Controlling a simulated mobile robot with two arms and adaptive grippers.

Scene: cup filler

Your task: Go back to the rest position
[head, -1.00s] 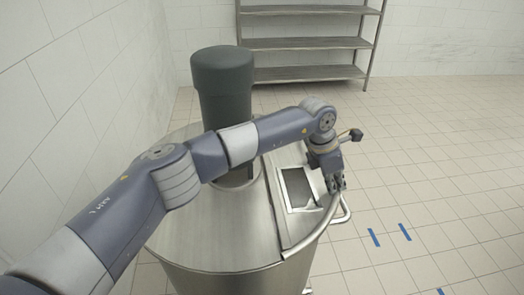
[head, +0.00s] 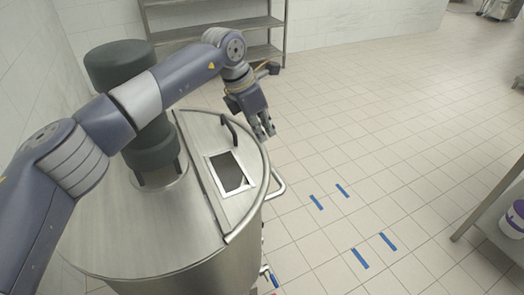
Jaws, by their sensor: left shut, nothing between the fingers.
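My left gripper (head: 264,133) is shut and empty. It hangs just beyond the upper right rim of the steel tank (head: 150,230), apart from the lid handle (head: 229,129). My left arm reaches across the tank from the left, in front of the dark green cylinder (head: 115,62) on its lid. The lid has a square opening with a light frame (head: 229,173). My right gripper is not in view.
A grey metal shelf (head: 215,30) stands at the back wall. Blue floor marks (head: 316,202) lie right of the tank. A table edge (head: 490,195) with a white and purple bucket (head: 514,218) is at the right. The tiled floor between is clear.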

